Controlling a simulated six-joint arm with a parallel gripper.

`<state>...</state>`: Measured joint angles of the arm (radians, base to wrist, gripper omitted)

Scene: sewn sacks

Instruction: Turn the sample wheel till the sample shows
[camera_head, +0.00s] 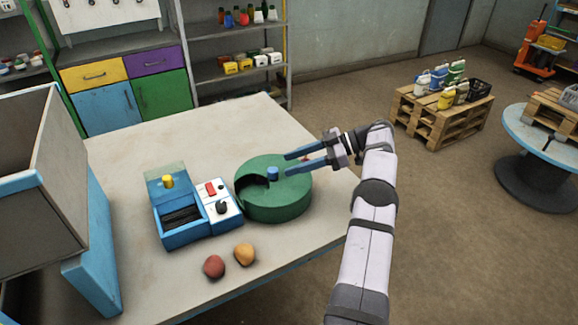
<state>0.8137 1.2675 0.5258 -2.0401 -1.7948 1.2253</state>
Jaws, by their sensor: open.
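The sample wheel is a green round drum (272,202) on the table. A dark opening (247,182) is cut in its top at the left, and I cannot make out any sample inside it. A small blue knob (272,174) stands up near the middle of its top. My gripper (288,164) is open, with two blue fingers reaching in from the right over the top of the wheel. The fingertips are just right of the knob and hold nothing. I cannot tell whether they touch the wheel.
A blue box (182,236) with a raised clear lid and a white control panel (218,203) stands left of the wheel. A red ball (213,266) and an orange ball (244,253) lie in front. A large open bin (95,190) blocks the far left. The table's back (220,125) is clear.

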